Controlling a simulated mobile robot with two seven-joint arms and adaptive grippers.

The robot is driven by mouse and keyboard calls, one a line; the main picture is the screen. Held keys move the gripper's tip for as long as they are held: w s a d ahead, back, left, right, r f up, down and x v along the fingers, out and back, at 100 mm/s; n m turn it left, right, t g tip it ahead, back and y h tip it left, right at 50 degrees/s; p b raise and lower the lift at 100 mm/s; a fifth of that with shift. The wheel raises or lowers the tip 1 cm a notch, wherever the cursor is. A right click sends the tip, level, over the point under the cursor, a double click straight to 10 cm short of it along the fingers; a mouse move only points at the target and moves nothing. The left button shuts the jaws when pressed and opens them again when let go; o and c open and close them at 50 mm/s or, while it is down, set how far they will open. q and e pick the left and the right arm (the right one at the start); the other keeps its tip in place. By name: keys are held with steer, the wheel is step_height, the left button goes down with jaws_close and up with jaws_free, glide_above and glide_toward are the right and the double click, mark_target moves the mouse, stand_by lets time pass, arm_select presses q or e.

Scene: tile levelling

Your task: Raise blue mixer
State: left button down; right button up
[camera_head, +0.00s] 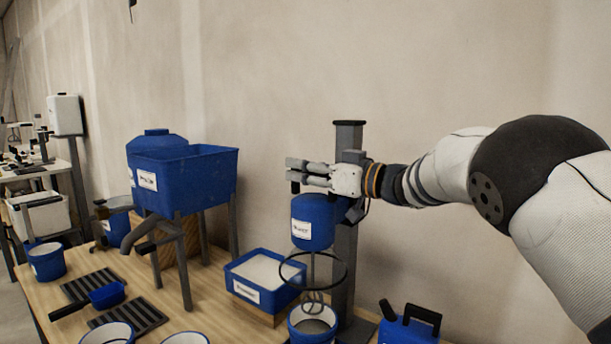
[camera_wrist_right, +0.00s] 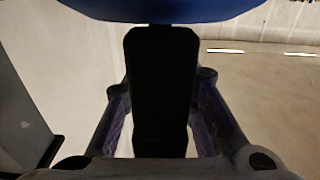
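The blue mixer (camera_head: 313,222), a drum with a white label, hangs on a grey post (camera_head: 346,240). Its thin shaft and whisk (camera_head: 312,296) point down through a dark ring to the mouth of a blue bucket (camera_head: 312,328); how deep the whisk sits is unclear. My right gripper (camera_head: 300,172) is at the top of the mixer, its fingers pointing left. My left gripper is not in view.
A blue tray of white material (camera_head: 240,284) stands left of the post. A blue hopper (camera_head: 185,180) on legs is farther left. A blue scoop (camera_head: 106,296) lies on black grates. The wall is behind.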

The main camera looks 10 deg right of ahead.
steer(key=shift+o, duration=0.3)
steer(key=shift+f, duration=0.15)
steer(key=shift+f, duration=0.1)
steer(key=v, duration=1.2)
